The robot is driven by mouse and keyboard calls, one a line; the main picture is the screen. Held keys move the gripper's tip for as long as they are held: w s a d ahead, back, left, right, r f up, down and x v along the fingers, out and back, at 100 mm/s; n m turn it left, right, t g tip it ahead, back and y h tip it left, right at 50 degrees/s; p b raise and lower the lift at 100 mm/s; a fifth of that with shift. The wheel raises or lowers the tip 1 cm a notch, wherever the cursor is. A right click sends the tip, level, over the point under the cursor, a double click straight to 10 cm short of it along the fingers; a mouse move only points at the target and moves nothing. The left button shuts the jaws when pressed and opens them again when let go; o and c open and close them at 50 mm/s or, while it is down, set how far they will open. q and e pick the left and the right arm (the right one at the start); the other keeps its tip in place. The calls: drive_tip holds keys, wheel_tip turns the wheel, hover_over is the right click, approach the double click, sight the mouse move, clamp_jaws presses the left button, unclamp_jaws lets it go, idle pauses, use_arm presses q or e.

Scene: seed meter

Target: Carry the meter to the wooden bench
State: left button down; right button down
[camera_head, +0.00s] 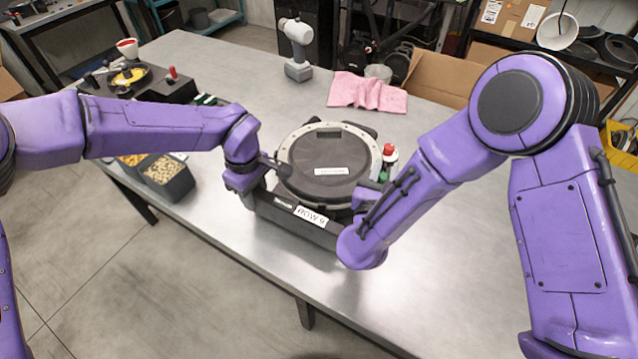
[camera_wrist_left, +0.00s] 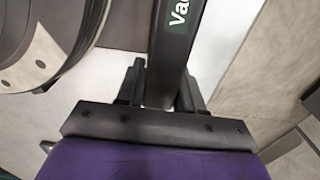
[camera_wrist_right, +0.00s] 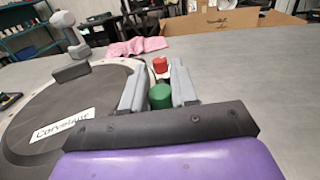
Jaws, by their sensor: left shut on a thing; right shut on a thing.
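The meter (camera_head: 318,178) is a dark round-lidded unit with a pale rim and a front label that seems to read "ROW". It is at the middle of the grey metal table; whether its base touches the top I cannot tell. My left gripper (camera_wrist_left: 160,88) is shut on a dark bar of the meter (camera_wrist_left: 172,45) with a green label, at its left side. My right gripper (camera_wrist_right: 160,92) is shut on a green grip (camera_wrist_right: 160,97) at the meter's right side, with a red cap beyond. In the head view my right fingers are mostly hidden. No wooden bench is recognisable.
The metal table (camera_head: 440,255) is clear to the right and front. Bins of grain (camera_head: 165,175) are on the left. A cardboard box (camera_head: 440,78) stands behind the table.

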use_arm(q)
drive_tip(key=shift+a, duration=0.15)
use_arm(e)
drive_tip(key=shift+d, duration=0.2)
